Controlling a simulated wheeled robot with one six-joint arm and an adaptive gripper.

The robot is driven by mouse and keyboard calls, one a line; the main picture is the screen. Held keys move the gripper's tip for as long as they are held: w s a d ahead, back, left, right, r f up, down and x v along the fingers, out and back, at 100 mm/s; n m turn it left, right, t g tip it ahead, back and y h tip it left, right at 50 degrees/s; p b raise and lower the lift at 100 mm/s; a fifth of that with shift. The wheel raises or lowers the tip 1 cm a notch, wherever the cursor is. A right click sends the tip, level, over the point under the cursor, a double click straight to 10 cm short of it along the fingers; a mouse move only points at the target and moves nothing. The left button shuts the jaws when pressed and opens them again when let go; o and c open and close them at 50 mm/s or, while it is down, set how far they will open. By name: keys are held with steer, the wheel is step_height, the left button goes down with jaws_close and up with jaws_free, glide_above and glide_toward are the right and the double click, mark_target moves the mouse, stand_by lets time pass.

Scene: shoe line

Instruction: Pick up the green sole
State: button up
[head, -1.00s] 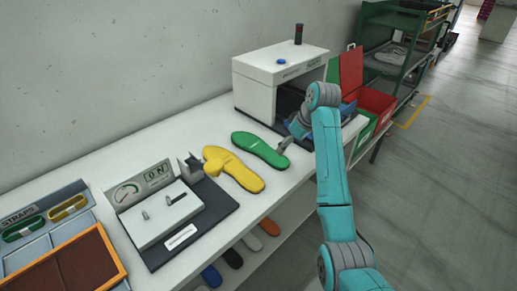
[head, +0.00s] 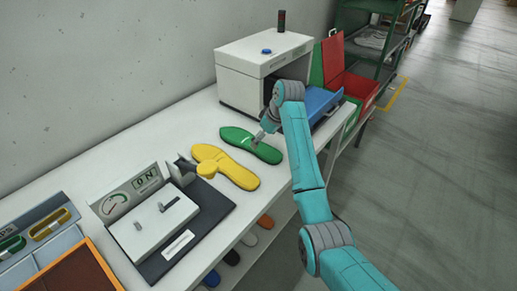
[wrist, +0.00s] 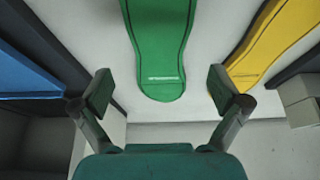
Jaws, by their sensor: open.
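The green sole (head: 248,146) lies flat on the white bench, between the yellow sole and the white box machine. In the wrist view the green sole (wrist: 163,50) runs up from the middle of the picture, with its rounded end nearest me. My gripper (wrist: 160,92) is open, with one finger on each side of that end and clear space between. In the head view my gripper (head: 262,136) is at the green sole's right part. It is partly hidden by my arm, and I cannot tell its height above the bench.
A yellow sole (head: 226,167) lies close to the left of the green one. The white box machine (head: 262,68) stands behind, with a blue tray (head: 322,103) at its right. A test device (head: 155,225) is at the front left.

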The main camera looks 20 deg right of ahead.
mark_target(260, 147)
steer(key=x, duration=0.4)
steer(key=shift+s+d+f, duration=0.1)
steer(key=shift+f, duration=0.15)
steer(key=c, duration=1.4)
